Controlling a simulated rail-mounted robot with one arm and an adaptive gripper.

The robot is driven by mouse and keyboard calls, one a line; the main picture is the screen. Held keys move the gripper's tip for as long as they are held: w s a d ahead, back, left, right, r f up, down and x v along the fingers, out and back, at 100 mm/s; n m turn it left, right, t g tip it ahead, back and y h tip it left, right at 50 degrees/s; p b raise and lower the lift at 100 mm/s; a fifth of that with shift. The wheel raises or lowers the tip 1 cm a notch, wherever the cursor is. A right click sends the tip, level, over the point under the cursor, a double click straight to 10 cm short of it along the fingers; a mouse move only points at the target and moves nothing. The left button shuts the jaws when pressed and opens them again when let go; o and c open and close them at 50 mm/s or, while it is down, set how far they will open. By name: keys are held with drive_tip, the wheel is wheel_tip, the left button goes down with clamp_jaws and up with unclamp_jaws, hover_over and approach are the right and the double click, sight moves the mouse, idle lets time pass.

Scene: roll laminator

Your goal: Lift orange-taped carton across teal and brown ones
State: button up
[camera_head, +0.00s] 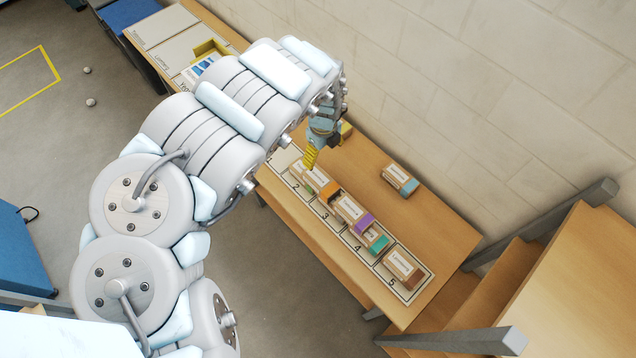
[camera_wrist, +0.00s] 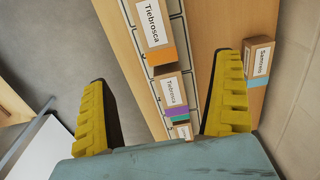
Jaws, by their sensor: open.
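The orange-taped carton (camera_head: 315,180) is a small brown box with an orange end, lying in the row near slot 2 to 3. It also shows in the wrist view (camera_wrist: 156,25), past my fingertips. A purple-ended carton (camera_head: 347,208) comes after it, then the teal-ended carton (camera_head: 376,243) near slot 4, close beside the purple one. The brown-taped carton (camera_head: 403,264) lies at slot 5. My gripper (camera_head: 310,158) hangs above the slot 2 end of the row. In the wrist view its yellow fingers (camera_wrist: 164,70) are wide apart with nothing held.
A light-blue-taped carton (camera_head: 400,180) lies outside the row, toward the wall. The numbered strip (camera_head: 419,296) runs along the wooden table (camera_head: 440,238). A wooden stand with grey rails (camera_head: 560,260) is at right.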

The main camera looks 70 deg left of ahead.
drive_tip(key=b, duration=0.2)
hover_over(321, 179)
wheel_tip(321, 179, down, 9)
drive_tip(key=shift+s+f, duration=0.1)
drive_tip(key=shift+f, duration=1.45)
drive_tip(key=shift+f, duration=2.15)
drive_tip(key=shift+d+f, duration=0.1)
drive_tip(key=shift+f, duration=0.35)
drive_tip(key=shift+c, duration=0.2)
drive_tip(key=c, duration=1.3)
